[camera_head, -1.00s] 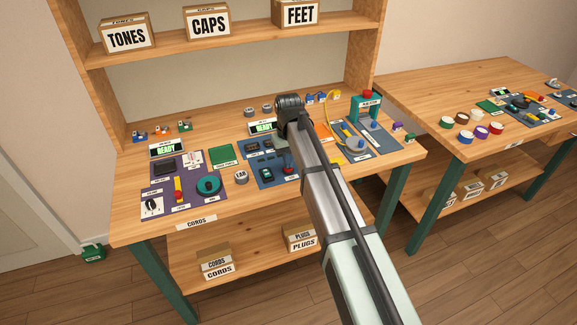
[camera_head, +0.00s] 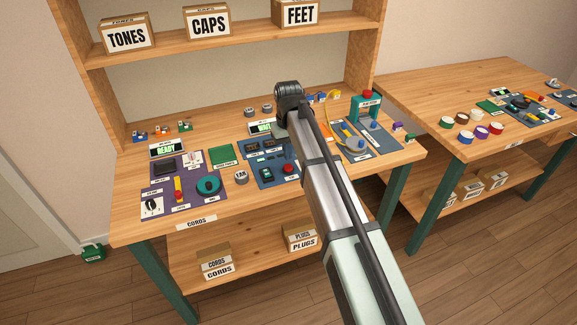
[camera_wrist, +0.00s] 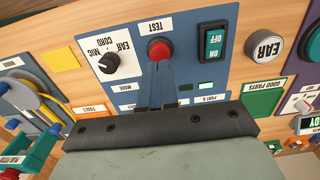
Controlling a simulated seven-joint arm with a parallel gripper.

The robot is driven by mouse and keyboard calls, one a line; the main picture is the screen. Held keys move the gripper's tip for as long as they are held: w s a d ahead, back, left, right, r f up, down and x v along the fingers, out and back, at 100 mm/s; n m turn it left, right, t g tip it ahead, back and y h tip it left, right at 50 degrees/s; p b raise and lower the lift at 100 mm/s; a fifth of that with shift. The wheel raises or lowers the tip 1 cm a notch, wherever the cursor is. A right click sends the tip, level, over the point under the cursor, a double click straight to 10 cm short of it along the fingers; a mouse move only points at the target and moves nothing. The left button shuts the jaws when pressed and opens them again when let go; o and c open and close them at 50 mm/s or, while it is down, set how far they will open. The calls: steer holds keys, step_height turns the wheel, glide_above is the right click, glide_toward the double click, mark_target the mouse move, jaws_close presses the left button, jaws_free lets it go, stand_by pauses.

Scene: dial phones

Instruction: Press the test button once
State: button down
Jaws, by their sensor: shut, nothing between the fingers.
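The red test button (camera_wrist: 159,49) sits under the "TEST" label on a blue panel (camera_wrist: 125,62) in the wrist view. In the head view the button (camera_head: 288,168) shows on the same panel beside my arm. My gripper (camera_wrist: 158,68) is shut and empty. Its fingertips line up with the button and overlap its near edge in the wrist view; I cannot tell whether they touch it. The gripper is hidden behind my arm in the head view. The panel's display (camera_head: 262,127) reads "WAIT".
Beside the button are a black knob (camera_wrist: 108,63) and a green on/off switch (camera_wrist: 212,43). The round "EAR" piece (camera_wrist: 263,46) lies off the panel. A purple panel (camera_head: 160,202) with its own "READY" display (camera_head: 167,149) stands to the left on the workbench.

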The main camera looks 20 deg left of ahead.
mark_target(288, 166)
step_height(288, 166, up, 9)
stand_by(1.0)
stand_by(0.5)
